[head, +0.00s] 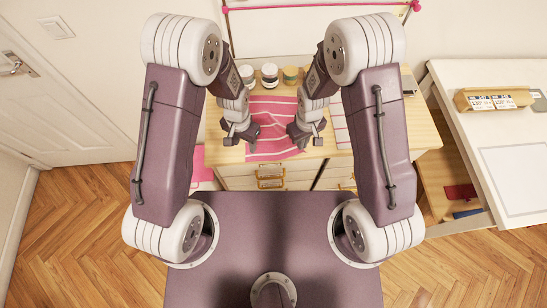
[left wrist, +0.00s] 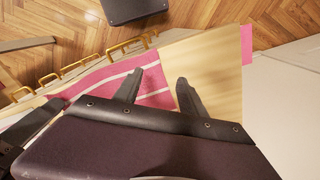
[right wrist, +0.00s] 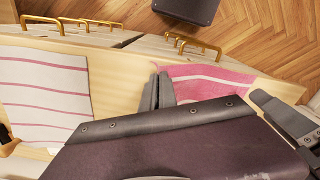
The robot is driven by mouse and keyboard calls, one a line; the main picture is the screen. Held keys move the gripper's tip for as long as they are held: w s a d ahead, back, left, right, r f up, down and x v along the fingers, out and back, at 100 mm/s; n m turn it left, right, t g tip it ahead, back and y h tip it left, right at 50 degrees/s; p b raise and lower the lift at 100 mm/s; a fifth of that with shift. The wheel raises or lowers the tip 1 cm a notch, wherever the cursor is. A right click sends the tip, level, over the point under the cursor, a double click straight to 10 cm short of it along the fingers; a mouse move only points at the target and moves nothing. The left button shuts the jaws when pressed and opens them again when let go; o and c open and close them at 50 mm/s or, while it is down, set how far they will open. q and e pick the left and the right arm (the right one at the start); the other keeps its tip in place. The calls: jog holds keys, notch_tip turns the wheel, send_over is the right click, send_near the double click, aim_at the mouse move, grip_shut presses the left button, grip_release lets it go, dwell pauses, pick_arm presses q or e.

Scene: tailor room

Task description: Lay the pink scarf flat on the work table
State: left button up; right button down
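The pink scarf (head: 268,112), with white stripes, lies spread on the wooden work table (head: 420,132) and reaches its front edge. It shows in the left wrist view (left wrist: 103,80) and the right wrist view (right wrist: 200,88). My left gripper (head: 238,138) is open at the scarf's left edge. In the left wrist view its fingers (left wrist: 156,88) are apart, one over the scarf and one over bare wood. My right gripper (head: 302,142) is at the scarf's right edge. In the right wrist view its fingers (right wrist: 157,88) are together at that edge, seemingly pinching it; the tips partly hide the contact.
A white cloth with pink stripes (right wrist: 42,95) lies right of the scarf on the table. Several jars (head: 269,75) stand at the back. A pink item (head: 200,168) is by the table's left end. A white side table (head: 470,80) stands at right.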

aim_at(251, 156)
pick_arm(q)
jog(key=shift+c, duration=0.3)
jog(key=shift+n, duration=0.3)
jog(key=r, duration=0.1)
jog(key=d+r, duration=0.1)
jog(key=r, duration=0.1)
jog(key=s+d+r, duration=0.1)
jog(key=r, duration=0.1)
jog(key=shift+s+r, duration=0.1)
jog(key=shift+r, duration=0.15)
jog(key=shift+c, duration=1.2)
notch_tip(251, 156, down, 10)
jog(key=shift+c, duration=0.4)
jog(key=shift+a, duration=0.1)
grip_shut()
jog(key=shift+r, duration=2.55)
